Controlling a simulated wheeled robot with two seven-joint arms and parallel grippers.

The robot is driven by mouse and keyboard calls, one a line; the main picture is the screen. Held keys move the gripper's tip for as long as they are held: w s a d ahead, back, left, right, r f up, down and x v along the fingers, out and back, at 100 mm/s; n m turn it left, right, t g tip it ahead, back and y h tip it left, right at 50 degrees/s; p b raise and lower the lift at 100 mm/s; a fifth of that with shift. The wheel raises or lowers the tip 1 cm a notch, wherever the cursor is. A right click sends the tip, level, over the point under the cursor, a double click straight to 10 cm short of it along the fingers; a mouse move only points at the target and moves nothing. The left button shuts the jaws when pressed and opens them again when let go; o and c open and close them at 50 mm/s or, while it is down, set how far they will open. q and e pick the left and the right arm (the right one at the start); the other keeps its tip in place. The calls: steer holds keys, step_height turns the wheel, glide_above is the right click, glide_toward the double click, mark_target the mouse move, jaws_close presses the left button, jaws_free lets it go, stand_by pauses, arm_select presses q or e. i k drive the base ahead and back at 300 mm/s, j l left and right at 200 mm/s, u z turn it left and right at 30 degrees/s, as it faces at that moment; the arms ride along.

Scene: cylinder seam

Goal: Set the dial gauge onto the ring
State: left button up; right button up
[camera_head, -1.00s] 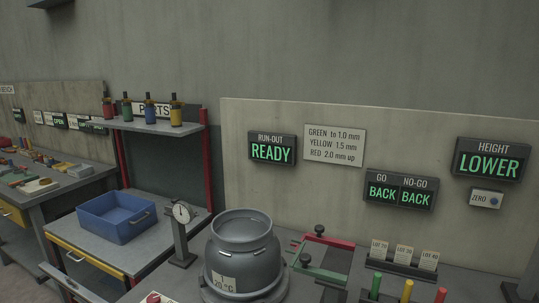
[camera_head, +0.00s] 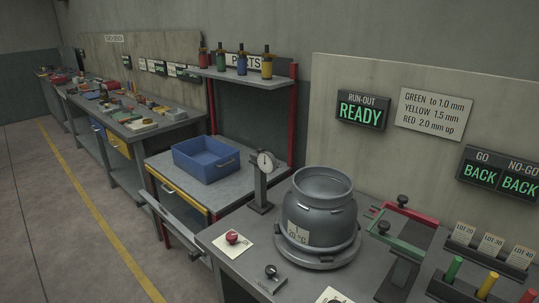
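The dial gauge (camera_head: 264,162) has a round white face on a dark upright stand and stands at the left end of the bench, just left of the grey ring-shaped vessel. The grey ring or cylinder (camera_head: 322,210) has an open round top with a raised rim and a "20 °C" label on its front. It sits on a round grey base plate (camera_head: 317,257). The gauge is apart from the vessel. Neither of my grippers shows in the head view.
A blue bin (camera_head: 206,160) sits on the side table to the left. Red and green gauge frames (camera_head: 404,224) stand right of the vessel. The run-out display (camera_head: 361,110) reads READY.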

mark_target(267, 163)
steer(key=i+j+z, duration=0.15)
steer(key=z, duration=0.2)
steer(key=i+j+z, duration=0.15)
steer(key=z, duration=0.25)
steer(key=i+j+z, duration=0.1)
steer(key=j+z, duration=0.25)
